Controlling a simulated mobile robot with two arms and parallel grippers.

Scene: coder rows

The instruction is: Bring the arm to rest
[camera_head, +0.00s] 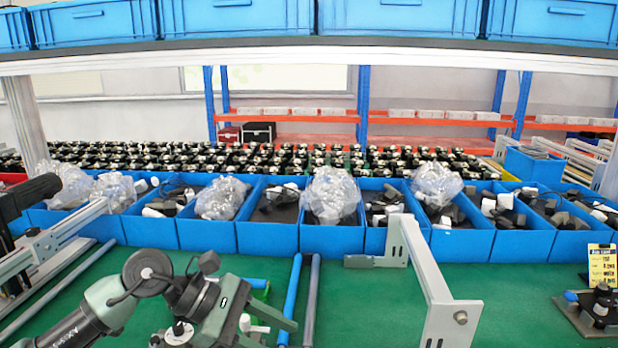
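My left arm (147,272) comes in from the lower left, with a dark round joint and grey-green links. Its end, with the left gripper (245,318), is low in the picture over the green work surface (380,300). The fingers are partly hidden by the arm and cut by the lower edge, so I cannot tell whether they are open or hold anything. A small white piece shows beside them. My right arm and gripper are not in view.
Blue bins (270,238) with black and white parts and clear bags (331,193) line the back. A pale metal bracket (430,280) stands right of centre. Blue and grey rods (290,300) lie near my gripper. A black fixture (598,308) with a yellow card sits far right.

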